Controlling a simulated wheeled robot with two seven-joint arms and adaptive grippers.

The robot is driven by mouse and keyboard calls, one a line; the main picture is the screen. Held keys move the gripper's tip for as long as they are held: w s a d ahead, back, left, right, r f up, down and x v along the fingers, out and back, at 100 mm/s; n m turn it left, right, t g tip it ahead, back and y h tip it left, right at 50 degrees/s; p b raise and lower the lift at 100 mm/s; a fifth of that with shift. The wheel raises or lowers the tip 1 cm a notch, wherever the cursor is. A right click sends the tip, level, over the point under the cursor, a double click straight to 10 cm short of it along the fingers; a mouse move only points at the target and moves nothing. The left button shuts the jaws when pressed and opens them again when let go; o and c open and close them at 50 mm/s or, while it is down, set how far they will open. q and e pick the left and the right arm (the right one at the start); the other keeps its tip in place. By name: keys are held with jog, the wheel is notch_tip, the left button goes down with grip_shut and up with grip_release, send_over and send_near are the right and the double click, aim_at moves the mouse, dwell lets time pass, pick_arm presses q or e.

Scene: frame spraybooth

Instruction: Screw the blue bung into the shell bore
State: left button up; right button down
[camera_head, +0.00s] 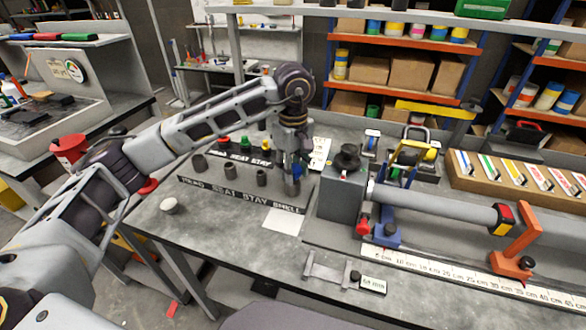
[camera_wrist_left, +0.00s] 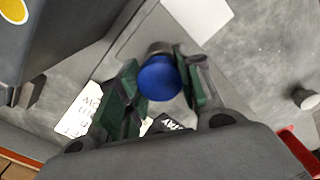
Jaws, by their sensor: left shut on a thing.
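My left gripper (camera_head: 292,188) points down at the right end of the label strip (camera_head: 240,195), by its word SHELL. It is shut on the blue bung (camera_wrist_left: 159,78), which sits between the green finger pads in the left wrist view. A patch of the bung's blue (camera_head: 298,171) shows beside the fingers in the head view. A short grey cylinder (camera_wrist_left: 160,47), likely the shell, shows just beyond the bung in the wrist view. The bung hides its bore, so I cannot tell whether they touch. My right gripper is not in view.
Grey cylinders (camera_head: 230,172) stand left of the gripper, with red (camera_head: 223,142) and green (camera_head: 245,143) bungs behind. A grey block (camera_head: 341,193) and a long clamped tube (camera_head: 435,203) stand to the right. A white sheet (camera_head: 284,221) lies in front; the front-left bench is mostly clear.

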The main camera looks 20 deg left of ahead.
pick_arm(q)
jog(key=shift+f+b, duration=0.6)
jog(key=shift+f, duration=0.15)
dwell(0.4)
